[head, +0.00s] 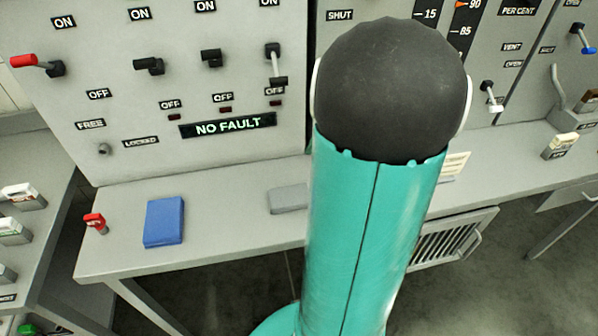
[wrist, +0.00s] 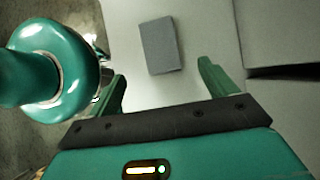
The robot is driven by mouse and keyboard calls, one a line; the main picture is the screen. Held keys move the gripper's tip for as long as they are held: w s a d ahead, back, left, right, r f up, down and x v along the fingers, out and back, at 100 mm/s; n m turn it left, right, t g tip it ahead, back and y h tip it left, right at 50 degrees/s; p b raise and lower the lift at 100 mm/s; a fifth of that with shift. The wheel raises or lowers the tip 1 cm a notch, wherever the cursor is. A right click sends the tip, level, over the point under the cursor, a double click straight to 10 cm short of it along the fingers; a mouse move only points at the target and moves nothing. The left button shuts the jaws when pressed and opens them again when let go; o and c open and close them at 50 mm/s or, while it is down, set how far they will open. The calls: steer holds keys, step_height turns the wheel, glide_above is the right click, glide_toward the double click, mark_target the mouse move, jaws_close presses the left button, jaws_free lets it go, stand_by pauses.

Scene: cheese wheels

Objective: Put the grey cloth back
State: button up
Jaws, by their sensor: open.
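The grey cloth (head: 289,198) lies flat and folded on the grey desk (head: 230,240), to the right of a blue folded cloth (head: 164,221). My arm may cover its right end in the head view. In the wrist view the grey cloth (wrist: 160,44) lies just beyond the two green fingers of my gripper (wrist: 163,70). The fingers are apart with nothing between them. The cloth sits closer to the left finger than to the right one. My gripper is hidden behind my arm in the head view.
A red-handled key switch (head: 95,222) stands at the desk's left end. A panel of switches with a NO FAULT sign (head: 228,126) rises behind the desk. More consoles with labelled blocks (head: 24,195) stand at left and right. The desk between the two cloths is bare.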

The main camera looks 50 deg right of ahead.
steer(key=a+r+n+t+h, duration=0.1)
steer(key=a+r+n, duration=0.3)
steer(key=a+n, duration=0.8)
steer(key=a+r+n+t+h, duration=0.1)
steer(key=a+r+n+h, duration=0.3)
steer(key=a+n, duration=0.8)
steer(key=a+r, duration=0.1)
steer(key=a, duration=0.4)
steer(key=shift+s+n, duration=0.4)
